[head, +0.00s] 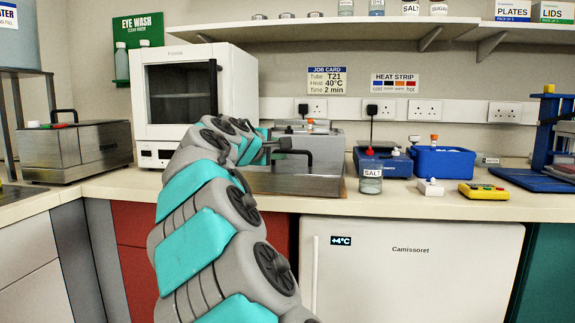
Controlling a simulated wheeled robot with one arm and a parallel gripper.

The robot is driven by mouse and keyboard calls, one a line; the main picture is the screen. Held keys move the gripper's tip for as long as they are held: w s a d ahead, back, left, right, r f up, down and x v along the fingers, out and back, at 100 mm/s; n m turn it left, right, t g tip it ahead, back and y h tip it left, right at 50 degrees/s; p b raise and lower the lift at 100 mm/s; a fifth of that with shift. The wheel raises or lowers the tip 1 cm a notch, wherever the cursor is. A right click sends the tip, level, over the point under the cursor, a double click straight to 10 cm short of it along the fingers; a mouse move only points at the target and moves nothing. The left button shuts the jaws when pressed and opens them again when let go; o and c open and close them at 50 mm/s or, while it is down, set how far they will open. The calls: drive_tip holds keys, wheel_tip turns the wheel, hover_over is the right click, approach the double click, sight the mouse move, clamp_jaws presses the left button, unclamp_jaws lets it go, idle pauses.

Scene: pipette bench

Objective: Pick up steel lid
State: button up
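A steel box-shaped unit (325,183) stands on the bench in the middle, behind the end of my arm. A black handle (305,153) shows at its upper front, on what looks like the steel lid (285,180). I cannot tell where the lid ends and the box begins. My gripper (281,147) is at the left end of this handle. Its fingers are small and partly hidden by my own arm, so I cannot tell whether they are open, shut or touching the handle. A second steel box (80,148) with a black top handle stands at the left.
A white oven (160,130) stands behind my arm. A salt jar (371,180), a blue device (395,164), a blue box (443,163) and a yellow device (483,191) are to the right. A white fridge (410,275) is below; a shelf (330,31) runs overhead.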

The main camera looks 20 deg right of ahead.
drive_tip(key=shift+w+a+f+p+x, duration=0.1)
drive_tip(key=shift+x, duration=1.05)
drive_tip(key=shift+w+a+f+p+x, duration=0.1)
drive_tip(key=shift+x, duration=1.1)
drive_tip(key=shift+a+f+p+x, duration=0.1)
drive_tip(key=shift+x, duration=1.05)
drive_tip(key=shift+r, duration=0.1)
drive_tip(key=shift+c, duration=0.2)
clamp_jaws()
